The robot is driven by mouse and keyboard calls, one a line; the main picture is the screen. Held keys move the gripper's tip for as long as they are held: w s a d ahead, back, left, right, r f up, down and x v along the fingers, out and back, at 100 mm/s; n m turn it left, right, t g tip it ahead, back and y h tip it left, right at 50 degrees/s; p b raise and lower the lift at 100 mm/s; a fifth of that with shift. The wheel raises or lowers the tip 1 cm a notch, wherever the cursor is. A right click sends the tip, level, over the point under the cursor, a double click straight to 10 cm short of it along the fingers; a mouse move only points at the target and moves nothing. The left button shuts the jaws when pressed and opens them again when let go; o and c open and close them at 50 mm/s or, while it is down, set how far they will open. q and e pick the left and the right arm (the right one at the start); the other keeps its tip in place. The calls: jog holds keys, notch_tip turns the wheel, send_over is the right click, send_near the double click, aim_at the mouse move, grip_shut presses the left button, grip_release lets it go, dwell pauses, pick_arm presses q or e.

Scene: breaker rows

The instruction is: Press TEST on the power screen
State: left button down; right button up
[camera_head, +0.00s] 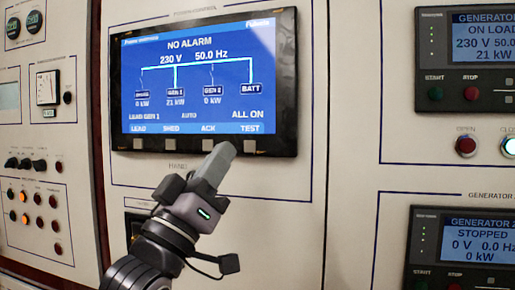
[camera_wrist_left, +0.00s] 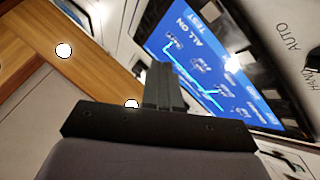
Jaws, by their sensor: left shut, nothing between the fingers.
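The power screen (camera_head: 200,75) is a lit blue display in a black frame. It reads NO ALARM, 230 V and 50.0 Hz, with LEAD, SHED, ACK and TEST along its bottom edge. A grey square button sits under each label; the TEST button (camera_head: 249,147) is at the right end and the ACK button (camera_head: 208,144) is left of it. My left gripper (camera_head: 224,149) is shut and empty, its tip in front of the lower frame between these two buttons. I cannot tell whether it touches the panel. The left wrist view shows its fingers (camera_wrist_left: 163,85) before the tilted screen (camera_wrist_left: 180,38).
At the right are a GENERATOR panel reading ON LOAD (camera_head: 482,40) and another reading STOPPED (camera_head: 475,240). A red OPEN button (camera_head: 466,146) and a lit CLOSE button (camera_head: 509,146) sit between them. Knobs and lamps (camera_head: 35,195) fill the left cabinet.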

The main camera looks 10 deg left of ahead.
aim_at(250, 146)
pick_arm(q)
jog(key=shift+r, duration=0.15)
jog(key=shift+w+d, duration=0.15)
jog(key=shift+w, duration=4.2)
jog(key=shift+w+p, duration=0.3)
jog(key=shift+w, duration=0.15)
jog(key=shift+w, duration=0.4)
jog(key=shift+s, duration=0.85)
